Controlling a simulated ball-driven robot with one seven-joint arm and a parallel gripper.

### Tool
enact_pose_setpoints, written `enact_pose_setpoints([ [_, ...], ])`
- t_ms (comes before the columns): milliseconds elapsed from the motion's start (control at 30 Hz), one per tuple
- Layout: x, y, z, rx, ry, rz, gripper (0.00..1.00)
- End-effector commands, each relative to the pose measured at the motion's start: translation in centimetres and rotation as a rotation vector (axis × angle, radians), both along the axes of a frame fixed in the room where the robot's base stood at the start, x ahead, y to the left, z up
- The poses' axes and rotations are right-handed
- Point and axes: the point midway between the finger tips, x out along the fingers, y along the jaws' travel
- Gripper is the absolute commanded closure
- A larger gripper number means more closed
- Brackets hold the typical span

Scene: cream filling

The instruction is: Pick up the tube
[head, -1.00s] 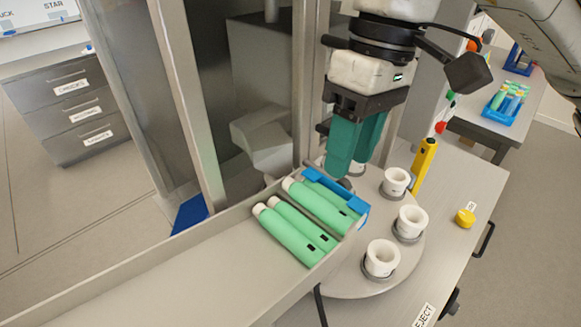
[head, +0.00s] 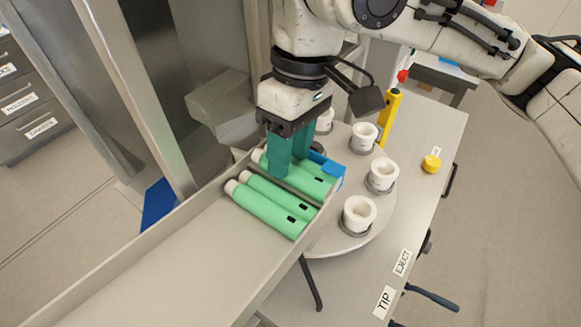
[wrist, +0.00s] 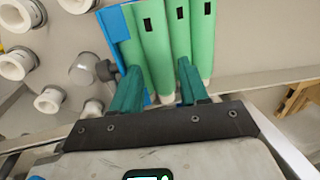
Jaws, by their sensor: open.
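Three green tubes with pale caps and small black marks lie side by side at the end of a pale chute. The tube nearest the blue piece (head: 312,184) also shows in the wrist view (wrist: 153,50). The middle tube (head: 280,195) and the outer tube (head: 265,211) lie beside it. My gripper (head: 290,166) is open, its teal fingers pointing down over the tube nearest the blue piece. In the wrist view my fingers (wrist: 158,66) are apart, with that tube showing between them. Whether they touch any tube cannot be told.
The blue piece (head: 335,170) borders the tubes at the chute's end. The chute (head: 165,250) is otherwise empty and has raised walls. Beside it a round turntable (head: 335,235) carries several white cups (head: 360,212). A yellow post (head: 390,115) and yellow button (head: 431,164) stand beyond.

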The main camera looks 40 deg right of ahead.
Motion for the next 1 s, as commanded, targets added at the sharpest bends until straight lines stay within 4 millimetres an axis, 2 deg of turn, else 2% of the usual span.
enact_pose_setpoints([
  [100,-0.2,0.3,-1.5,0.001,0.004,0.001,0.56],
  [200,-0.2,0.4,-2.2,-0.001,0.006,0.001,0.56],
  [433,-0.2,0.2,-2.6,-0.004,0.01,-0.001,0.56],
  [467,-0.2,0.2,-2.6,-0.004,0.01,-0.001,0.72],
  [733,-0.2,0.1,-2.7,-0.004,0.01,-0.004,0.98],
  [1000,-0.2,0.1,-2.6,-0.005,0.01,-0.006,1.0],
])
